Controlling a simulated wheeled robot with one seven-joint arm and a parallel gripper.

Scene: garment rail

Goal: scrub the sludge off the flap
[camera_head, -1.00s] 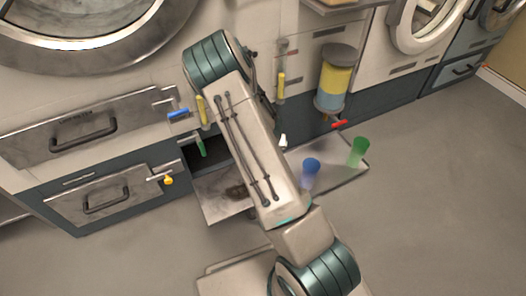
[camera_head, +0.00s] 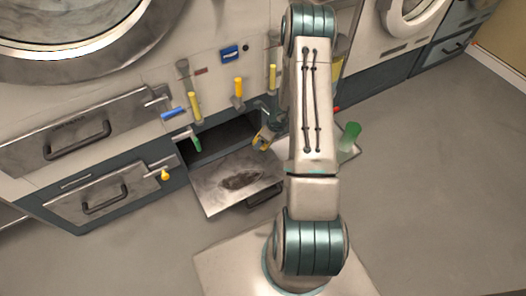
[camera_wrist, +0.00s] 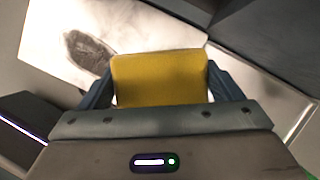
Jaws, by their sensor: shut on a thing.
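The flap (camera_head: 212,198) is open and lies out below a dark opening at the foot of the machine. A dark patch of sludge (camera_head: 241,180) lies on its upper face, near the middle. In the wrist view the pale flap (camera_wrist: 135,25) is at upper left, with the sludge (camera_wrist: 88,50) left of my gripper (camera_wrist: 160,82). My gripper is shut on a yellow block (camera_wrist: 160,75), held between both fingers. In the head view the yellow block (camera_head: 263,138) shows above the flap's far right side, apart from the sludge. Its lower side is hidden.
Yellow-handled tools (camera_head: 238,92) hang on the panel above the opening. A green handle (camera_head: 195,143) hangs by the opening's left edge. A green cup (camera_head: 349,138) stands right of my arm. A drawer (camera_head: 110,195) with a handle is at left. Floor in front is clear.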

